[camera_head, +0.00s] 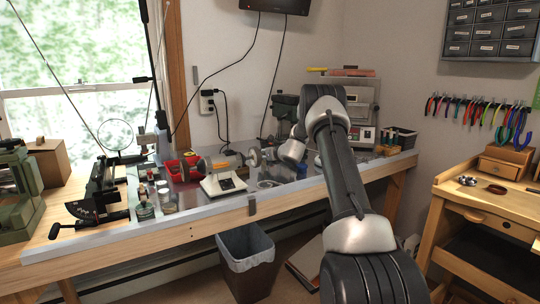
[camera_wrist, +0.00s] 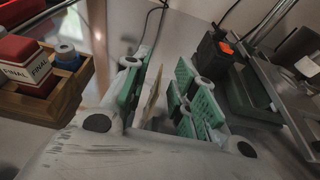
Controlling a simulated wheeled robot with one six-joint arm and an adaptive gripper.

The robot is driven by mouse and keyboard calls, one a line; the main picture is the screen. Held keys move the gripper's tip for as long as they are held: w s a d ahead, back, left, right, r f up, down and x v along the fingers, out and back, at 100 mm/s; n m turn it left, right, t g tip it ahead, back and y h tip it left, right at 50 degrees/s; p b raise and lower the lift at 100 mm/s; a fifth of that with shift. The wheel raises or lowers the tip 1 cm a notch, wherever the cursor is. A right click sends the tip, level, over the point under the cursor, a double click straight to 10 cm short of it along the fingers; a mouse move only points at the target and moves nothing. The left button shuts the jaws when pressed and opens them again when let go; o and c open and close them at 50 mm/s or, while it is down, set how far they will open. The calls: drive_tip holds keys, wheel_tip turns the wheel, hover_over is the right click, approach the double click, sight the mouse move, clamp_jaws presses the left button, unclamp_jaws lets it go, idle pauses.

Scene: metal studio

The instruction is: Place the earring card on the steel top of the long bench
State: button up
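The long bench's steel top (camera_head: 205,212) runs across the head view under the window and wall. My arm reaches over its right part, and my gripper is hidden behind the arm there. In the wrist view my gripper (camera_wrist: 165,92) has its green-padded fingers apart. A thin beige piece (camera_wrist: 152,97), seen nearly edge-on and probably the earring card, stands between them. I cannot make out the card in the head view.
In the wrist view a wooden tray (camera_wrist: 72,92) with red-and-white blocks is at left, and a black device (camera_wrist: 215,50) at right. A wooden workbench (camera_head: 490,200) stands at right.

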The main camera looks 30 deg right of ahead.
drive_tip(key=v, duration=1.1)
drive_tip(key=shift+s, duration=0.1)
